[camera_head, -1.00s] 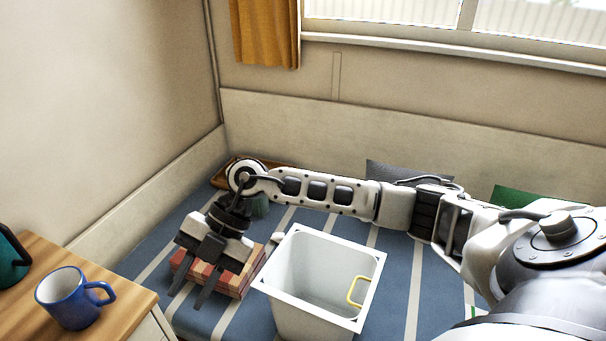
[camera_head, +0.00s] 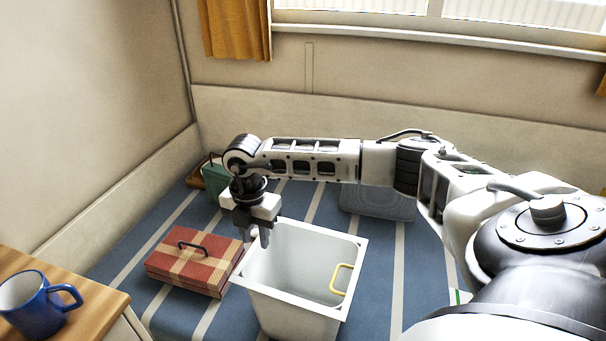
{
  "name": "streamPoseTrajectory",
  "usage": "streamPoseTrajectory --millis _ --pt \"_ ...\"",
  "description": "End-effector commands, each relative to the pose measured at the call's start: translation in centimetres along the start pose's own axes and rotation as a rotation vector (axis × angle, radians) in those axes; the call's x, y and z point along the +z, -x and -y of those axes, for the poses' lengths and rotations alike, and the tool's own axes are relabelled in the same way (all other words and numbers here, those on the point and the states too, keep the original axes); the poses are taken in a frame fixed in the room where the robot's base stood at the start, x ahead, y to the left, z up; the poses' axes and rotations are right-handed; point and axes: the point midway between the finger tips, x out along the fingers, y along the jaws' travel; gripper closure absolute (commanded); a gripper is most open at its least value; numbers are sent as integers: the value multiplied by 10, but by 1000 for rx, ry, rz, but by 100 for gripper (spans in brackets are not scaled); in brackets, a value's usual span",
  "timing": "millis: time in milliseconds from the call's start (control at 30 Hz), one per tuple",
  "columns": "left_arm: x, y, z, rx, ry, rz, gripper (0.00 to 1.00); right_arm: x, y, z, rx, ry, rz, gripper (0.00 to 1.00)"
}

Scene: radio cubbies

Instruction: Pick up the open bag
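A white, open-topped, box-shaped bag (camera_head: 262,290) with a yellow handle (camera_head: 342,279) on its inner right side stands upright on the blue striped surface. I see its pale inside, which looks empty. My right gripper (camera_head: 255,237) points down at the bag's far left corner. Its fingers look apart with nothing between them; I cannot tell whether a finger touches the rim. My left gripper is not in view.
A red checkered case (camera_head: 192,262) with a dark handle lies left of the bag. A green bag (camera_head: 215,178) stands behind my gripper, and a grey item (camera_head: 378,204) lies behind my arm. A blue mug (camera_head: 38,305) stands on the wooden top (camera_head: 95,300) at left.

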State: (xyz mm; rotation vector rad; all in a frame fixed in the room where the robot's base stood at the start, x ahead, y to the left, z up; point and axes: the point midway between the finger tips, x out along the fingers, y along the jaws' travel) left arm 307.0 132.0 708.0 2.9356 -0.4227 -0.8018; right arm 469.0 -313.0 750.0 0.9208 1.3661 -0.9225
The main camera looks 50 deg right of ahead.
Motion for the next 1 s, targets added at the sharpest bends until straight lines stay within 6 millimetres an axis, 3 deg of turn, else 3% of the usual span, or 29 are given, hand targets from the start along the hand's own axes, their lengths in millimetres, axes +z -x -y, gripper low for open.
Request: streamPoseTrajectory --millis 400,700,733,833,1000 --pt "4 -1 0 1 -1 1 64 4 -50 1 -2 1 -1 70" --pt "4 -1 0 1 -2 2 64 4 -55 0 1 1 -1 70" --pt "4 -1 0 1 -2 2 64 4 -55 0 1 1 -1 73" --pt "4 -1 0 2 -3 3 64 4 -54 0 1 1 -1 100" --pt "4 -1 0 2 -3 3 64 4 -54 0 1 1 -1 100"
